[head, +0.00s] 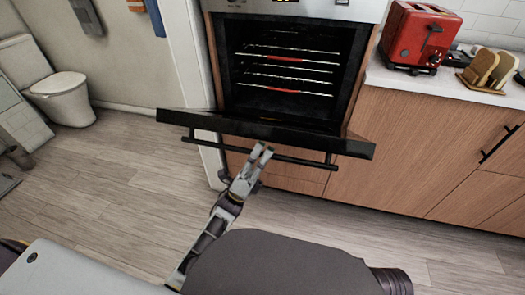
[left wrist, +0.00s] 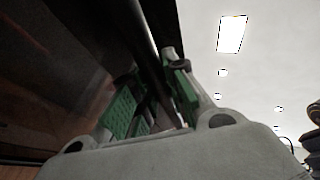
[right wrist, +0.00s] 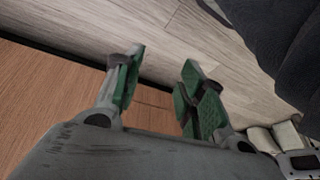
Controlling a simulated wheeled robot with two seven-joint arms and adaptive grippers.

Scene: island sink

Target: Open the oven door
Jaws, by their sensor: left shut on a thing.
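The oven (head: 290,70) has its black door (head: 205,123) tilted down and outward, partly open, and the racks inside show. A dark bar handle (head: 310,161) runs along the door's outer side. My left gripper (head: 262,153) is at the middle of this handle, shut on it. In the left wrist view the green-padded fingers of my left gripper (left wrist: 155,90) stand either side of a dark bar. My right gripper (right wrist: 162,78) is open and empty in the right wrist view, over the floor and a wooden front. It is not seen in the head view.
A red toaster (head: 418,35) and a rack with bread slices (head: 488,70) stand on the counter at right, above wooden cabinets (head: 430,140). A white toilet (head: 58,95) is at far left. The wooden floor (head: 120,195) in front is clear.

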